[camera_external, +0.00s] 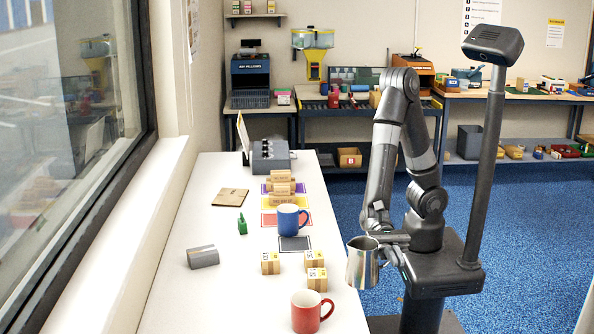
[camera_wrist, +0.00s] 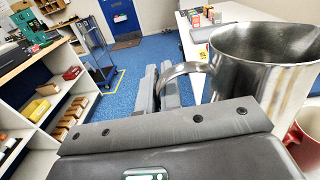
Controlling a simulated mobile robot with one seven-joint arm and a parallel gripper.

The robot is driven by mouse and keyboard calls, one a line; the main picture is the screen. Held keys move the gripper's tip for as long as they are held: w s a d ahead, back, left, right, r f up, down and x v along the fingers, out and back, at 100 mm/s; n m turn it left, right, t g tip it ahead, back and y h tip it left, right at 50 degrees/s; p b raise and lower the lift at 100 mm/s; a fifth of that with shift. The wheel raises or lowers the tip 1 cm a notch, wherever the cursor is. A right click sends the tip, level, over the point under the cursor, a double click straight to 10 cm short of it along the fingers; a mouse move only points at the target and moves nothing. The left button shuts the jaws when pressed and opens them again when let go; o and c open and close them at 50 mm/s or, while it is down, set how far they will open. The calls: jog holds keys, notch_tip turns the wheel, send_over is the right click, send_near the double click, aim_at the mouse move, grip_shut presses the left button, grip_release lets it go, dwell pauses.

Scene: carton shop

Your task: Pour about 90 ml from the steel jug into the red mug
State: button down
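The steel jug (camera_external: 362,266) is upright in the external view, held at the right edge of the white table. My gripper (camera_external: 389,246) is at the jug's handle side. In the wrist view the jug (camera_wrist: 262,62) fills the upper right, and its handle runs to my gripper's fingers (camera_wrist: 160,88), which are shut on it. The jug's contents cannot be made out. The red mug (camera_external: 305,313) stands upright on the table, lower left of the jug in the external view. Part of the red mug (camera_wrist: 307,148) shows below the jug in the wrist view.
Several small cardboard boxes (camera_external: 270,263) stand behind the red mug. A blue mug (camera_external: 287,218) stands farther back near coloured mats (camera_external: 295,243). A grey block (camera_external: 202,257) and a green item (camera_external: 242,224) lie to the left. The table's front left is clear.

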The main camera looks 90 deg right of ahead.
aim_at(355, 258)
notch_tip(355, 258, down, 12)
dwell(0.6)
jog(key=shift+f, duration=0.1)
jog(key=w+r+m, duration=0.2)
jog(key=r, duration=0.1)
jog(key=w+r+m, duration=0.2)
jog(key=r, duration=0.2)
jog(key=w+r+m, duration=0.2)
jog(key=r, duration=0.2)
jog(key=shift+w+a+m, duration=0.1)
jog(key=shift+a+m, duration=0.1)
jog(key=shift+m, duration=0.1)
jog(key=shift+w+r+m, duration=0.15)
jog(key=shift+w+m, duration=0.15)
jog(key=shift+w+a+r+m, duration=0.1)
jog(key=shift+w+m, duration=0.85)
jog(key=shift+m, duration=0.65)
jog(key=shift+w+r+m, duration=0.3)
jog(key=shift+r+m, duration=0.1)
jog(key=shift+w+a+r+m+p, duration=0.1)
jog(key=shift+w+r+m+p, duration=0.2)
jog(key=shift+w+r+m, duration=0.35)
